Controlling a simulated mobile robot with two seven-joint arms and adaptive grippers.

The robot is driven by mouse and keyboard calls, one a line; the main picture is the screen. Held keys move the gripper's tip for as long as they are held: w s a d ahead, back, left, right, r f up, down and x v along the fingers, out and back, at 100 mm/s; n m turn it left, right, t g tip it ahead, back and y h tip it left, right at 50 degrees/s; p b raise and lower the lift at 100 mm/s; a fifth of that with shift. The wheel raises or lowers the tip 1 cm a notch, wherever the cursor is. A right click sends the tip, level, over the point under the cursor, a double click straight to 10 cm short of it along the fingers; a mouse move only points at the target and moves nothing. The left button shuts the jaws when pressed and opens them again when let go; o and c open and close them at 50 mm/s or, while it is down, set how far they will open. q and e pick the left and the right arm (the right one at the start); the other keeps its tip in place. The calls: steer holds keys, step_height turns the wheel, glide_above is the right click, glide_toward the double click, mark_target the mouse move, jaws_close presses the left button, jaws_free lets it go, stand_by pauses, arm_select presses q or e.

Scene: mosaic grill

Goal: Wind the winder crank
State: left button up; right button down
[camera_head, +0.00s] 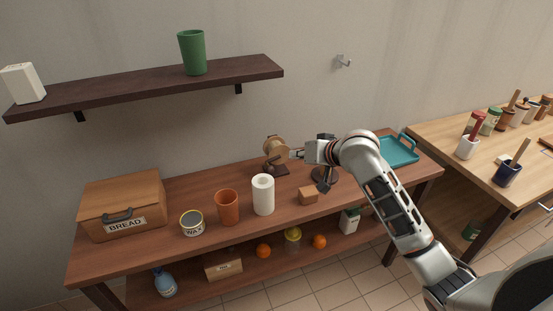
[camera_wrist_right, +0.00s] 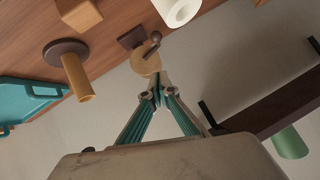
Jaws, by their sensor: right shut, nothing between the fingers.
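The winder stands at the back of the brown workbench, with a tan wooden drum (camera_head: 276,149) on a dark base (camera_head: 277,170). Its crank is dark, and its round knob (camera_wrist_right: 155,37) shows beside the drum (camera_wrist_right: 146,62) in the right wrist view. My right gripper (camera_head: 294,153) is just right of the drum in the head view, with its fingers shut and empty. In the right wrist view its fingertips (camera_wrist_right: 158,86) meet next to the drum. I cannot tell whether they touch the winder. My left gripper is out of view.
A white roll (camera_head: 263,195), an orange cup (camera_head: 227,207) and a wooden block (camera_head: 308,196) stand in front of the winder. A dark round stand (camera_head: 326,177) and teal tray (camera_head: 399,150) are to the right. A dark shelf (camera_head: 140,87) hangs above.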

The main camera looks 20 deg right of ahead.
steer(key=s+f+x, duration=0.1)
steer(key=f+x, duration=0.1)
steer(key=x, duration=1)
steer(key=shift+s+a+f, duration=0.2)
steer(key=shift+a+f, duration=0.1)
steer(key=shift+a, duration=0.2)
steer(key=shift+w, duration=0.1)
